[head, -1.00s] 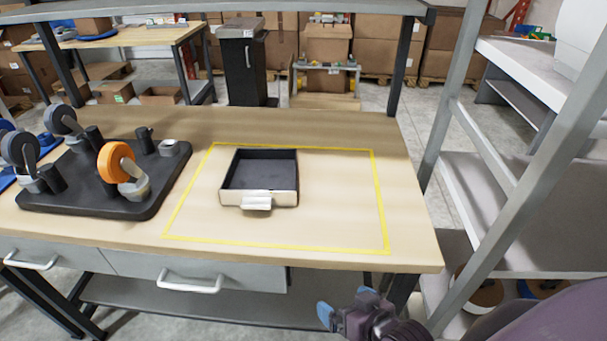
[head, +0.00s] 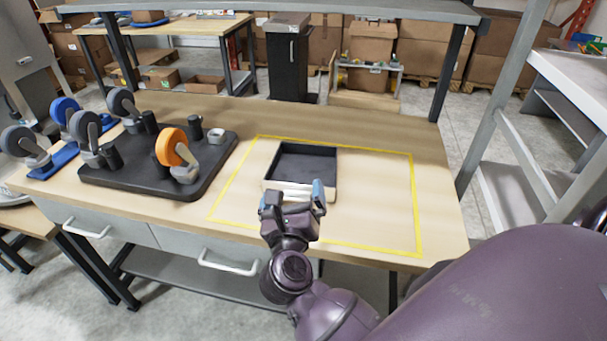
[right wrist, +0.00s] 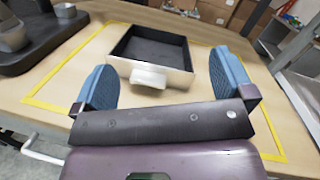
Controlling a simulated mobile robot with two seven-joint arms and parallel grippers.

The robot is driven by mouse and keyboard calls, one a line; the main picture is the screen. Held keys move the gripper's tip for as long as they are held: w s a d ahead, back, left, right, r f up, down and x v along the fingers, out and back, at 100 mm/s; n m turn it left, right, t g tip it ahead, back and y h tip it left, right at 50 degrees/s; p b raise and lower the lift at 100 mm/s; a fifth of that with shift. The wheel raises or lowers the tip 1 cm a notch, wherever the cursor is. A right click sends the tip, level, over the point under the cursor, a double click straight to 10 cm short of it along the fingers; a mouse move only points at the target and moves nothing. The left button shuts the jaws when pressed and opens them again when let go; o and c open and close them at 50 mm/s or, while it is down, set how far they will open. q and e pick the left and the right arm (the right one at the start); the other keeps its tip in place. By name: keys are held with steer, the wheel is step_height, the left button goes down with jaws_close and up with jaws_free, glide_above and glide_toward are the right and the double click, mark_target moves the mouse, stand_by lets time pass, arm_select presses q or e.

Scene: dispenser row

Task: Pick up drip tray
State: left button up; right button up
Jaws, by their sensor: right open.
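The drip tray (head: 303,165) is a shallow open box with a dark inside and a pale front that has a small handle tab. It lies inside the yellow outline on the wooden table. In the right wrist view the tray (right wrist: 179,48) lies ahead, and its front handle (right wrist: 148,77) points at my gripper. My right gripper (head: 292,194) is open at the tray's front side in the head view. Its blue fingers (right wrist: 160,85) stand wide on either side of the handle, with nothing between them held. My left gripper is not in view.
A black board (head: 158,165) with wheels, including an orange one (head: 174,147), stands left of the outline. Blue bases with wheels (head: 50,160) are further left. The table inside the yellow outline (head: 414,200) is clear right of the tray. A metal shelf post (head: 505,110) rises at the right.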

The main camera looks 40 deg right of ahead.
mark_target(296, 197)
steer(key=f+m+g, duration=0.1)
steer(key=a+f+m+g+y, duration=0.1)
steer(key=m+g, duration=0.1)
steer(key=f+m+g, duration=0.1)
steer(key=shift+w+a+f+m+y, duration=0.2)
steer(key=shift+f+m+y, duration=0.1)
steer(key=shift+f+m, duration=0.1)
steer(key=shift+a+f+m+g+y, duration=0.25)
steer(key=shift+f+m+g+y, duration=0.2)
steer(key=shift+g, duration=0.15)
steer(key=shift+s+p+x, duration=0.2)
steer(key=shift+p+x, duration=0.1)
steer(key=shift+x, duration=5)
steer(key=shift+d+f, duration=0.1)
steer(key=c, duration=1.6)
